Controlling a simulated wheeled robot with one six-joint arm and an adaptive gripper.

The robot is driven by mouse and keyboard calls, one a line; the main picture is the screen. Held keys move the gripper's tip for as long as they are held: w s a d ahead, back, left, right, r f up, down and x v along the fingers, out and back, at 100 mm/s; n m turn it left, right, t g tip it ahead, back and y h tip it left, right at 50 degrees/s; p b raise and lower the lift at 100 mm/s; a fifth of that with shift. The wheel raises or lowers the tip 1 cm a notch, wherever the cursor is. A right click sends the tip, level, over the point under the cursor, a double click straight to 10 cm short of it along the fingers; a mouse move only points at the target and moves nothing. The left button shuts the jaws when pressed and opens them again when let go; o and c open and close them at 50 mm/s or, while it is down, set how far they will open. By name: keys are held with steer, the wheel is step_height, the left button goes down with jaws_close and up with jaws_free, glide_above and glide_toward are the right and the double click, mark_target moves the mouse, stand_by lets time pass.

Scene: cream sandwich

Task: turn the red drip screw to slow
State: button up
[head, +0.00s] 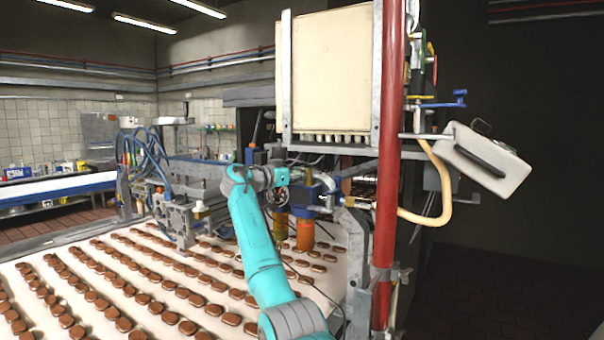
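I cannot make out a red drip screw for certain; it may be too small or hidden behind my wrist and the machine parts. My teal arm rises from the bottom centre and bends at the top toward the right. My gripper (297,176) is at the machine, in front of a blue block (318,192) with a brass-coloured fitting to its right. The gripper's fingers are too small and cluttered to tell whether they are open or shut. An orange-brown cylinder (305,235) stands below the blue block, over the conveyor.
Rows of brown biscuits lie on the white conveyor (110,262). A thick red post (389,150) stands right of my gripper. A large cream tank (332,70) hangs above. A tilted grey box (478,163) and a cream hose (440,190) are at right. Blue hoses (152,150) hang at left.

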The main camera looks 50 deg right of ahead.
jaws_close()
steer(key=shift+s+d+n+t+h, duration=0.15)
steer(key=shift+n+t, duration=0.6)
steer(key=shift+t, duration=0.45)
steer(key=shift+w+a+n+t+h, duration=0.15)
steer(key=shift+n+t, duration=0.6)
steer(key=shift+t, duration=0.45)
steer(key=shift+n+t, duration=0.7)
steer(key=shift+t, duration=0.4)
